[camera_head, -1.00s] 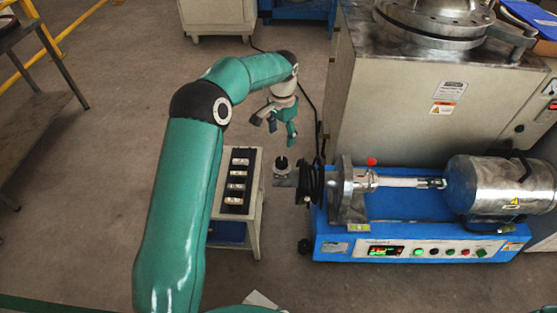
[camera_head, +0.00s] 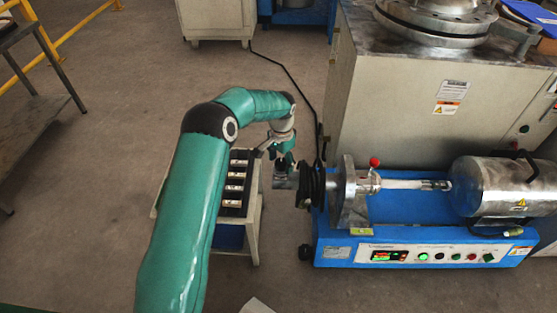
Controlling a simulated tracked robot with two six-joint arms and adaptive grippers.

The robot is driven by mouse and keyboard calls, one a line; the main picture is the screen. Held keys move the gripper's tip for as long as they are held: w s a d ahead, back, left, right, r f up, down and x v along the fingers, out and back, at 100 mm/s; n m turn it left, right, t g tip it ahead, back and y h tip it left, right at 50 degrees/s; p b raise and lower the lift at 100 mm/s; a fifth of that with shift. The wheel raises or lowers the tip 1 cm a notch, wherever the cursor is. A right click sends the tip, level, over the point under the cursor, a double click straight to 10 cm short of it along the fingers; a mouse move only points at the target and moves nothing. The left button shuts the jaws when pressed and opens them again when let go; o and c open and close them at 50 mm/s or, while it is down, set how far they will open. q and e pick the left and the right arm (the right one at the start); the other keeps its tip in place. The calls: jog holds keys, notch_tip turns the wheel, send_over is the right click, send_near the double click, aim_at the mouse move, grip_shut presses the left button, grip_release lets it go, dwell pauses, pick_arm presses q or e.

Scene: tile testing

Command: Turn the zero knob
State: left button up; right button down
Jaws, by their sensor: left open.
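The blue test machine (camera_head: 345,251) stands at the right. No label is readable, so I cannot tell for sure that this is the zero knob. The front panel has a lit display (camera_head: 389,256) and several small round buttons. My right gripper is not in view.
A small bench (camera_head: 257,213) with a dark rack of several pale pieces stands left of the knob, partly behind my arm. A tall grey cabinet (camera_head: 400,120) stands behind the machine. A red ball-topped lever (camera_head: 375,162) rises from the machine. Open floor lies left.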

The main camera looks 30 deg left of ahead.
pick_arm(q)
jog(key=c, duration=1.1)
jog(key=shift+a+r, duration=0.1)
jog(key=shift+a, duration=0.25)
jog(key=shift+c, duration=0.2)
jog(key=shift+d, duration=0.2)
jog(key=shift+d, duration=0.1)
jog(key=shift+w+d+n, duration=0.1)
jog(key=shift+w+n, duration=0.05)
jog(key=shift+n, duration=0.35)
